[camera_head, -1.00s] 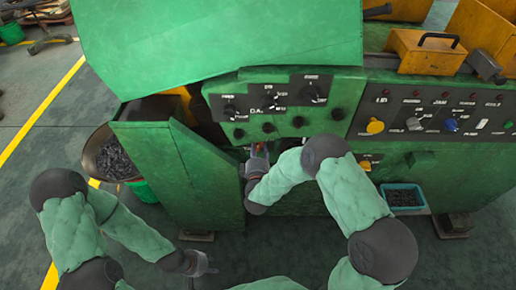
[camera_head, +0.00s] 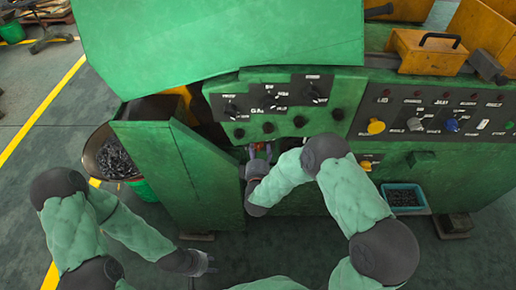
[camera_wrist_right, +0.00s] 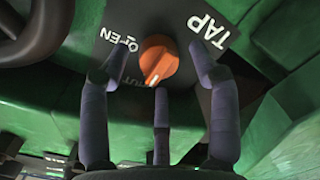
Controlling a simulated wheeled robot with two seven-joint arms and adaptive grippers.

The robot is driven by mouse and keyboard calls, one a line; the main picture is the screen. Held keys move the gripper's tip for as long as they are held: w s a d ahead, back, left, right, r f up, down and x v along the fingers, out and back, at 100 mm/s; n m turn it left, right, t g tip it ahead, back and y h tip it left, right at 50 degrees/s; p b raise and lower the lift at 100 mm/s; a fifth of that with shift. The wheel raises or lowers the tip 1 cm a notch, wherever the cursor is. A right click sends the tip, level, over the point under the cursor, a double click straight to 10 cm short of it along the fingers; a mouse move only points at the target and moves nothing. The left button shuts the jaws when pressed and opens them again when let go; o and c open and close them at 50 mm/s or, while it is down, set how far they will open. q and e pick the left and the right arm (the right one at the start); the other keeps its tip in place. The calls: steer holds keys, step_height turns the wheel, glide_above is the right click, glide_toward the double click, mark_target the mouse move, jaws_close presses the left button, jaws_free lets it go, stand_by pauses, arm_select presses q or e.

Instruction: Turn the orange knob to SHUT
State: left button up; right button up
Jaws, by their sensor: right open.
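The orange knob (camera_wrist_right: 158,60) sits on a dark plate marked TAP (camera_wrist_right: 207,33) and OPEN in the right wrist view. A white mark on the knob points down and slightly left, toward a label partly hidden below it. My right gripper (camera_wrist_right: 160,62) is open, with one finger on each side of the knob and a third below it. I cannot tell whether any finger touches it. In the head view my right gripper (camera_head: 258,152) reaches to the machine's front, and the knob is not clearly visible. My left gripper (camera_head: 208,263) hangs low, away from the machine.
A round dark handle (camera_wrist_right: 25,30) is at the upper left of the right wrist view. The green door (camera_head: 205,170) stands left of my right gripper. A control panel (camera_head: 440,113) and a blue bin (camera_head: 424,209) are to the right.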

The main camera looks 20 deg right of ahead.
steer(key=v, duration=1.1)
steer(key=shift+s, duration=0.1)
steer(key=s+a+f+m+g+y, duration=0.25)
steer(key=f+m+g+y, duration=0.35)
steer(key=f, duration=0.9)
steer(key=s+f+m+g+y, duration=0.1)
steer(key=s+f+m+g, duration=0.1)
steer(key=s, duration=0.3)
steer(key=s+a+f+m+g+y, duration=0.1)
steer(key=s+f+m+g, duration=0.1)
steer(key=s, duration=0.4)
steer(key=s+f+m+g, duration=0.1)
steer(key=s+f+g, duration=0.2)
steer(key=s+g, duration=0.3)
steer(key=shift+a+f+m+y, duration=0.2)
steer(key=shift+m+y, duration=0.2)
steer(key=shift+s, duration=0.1)
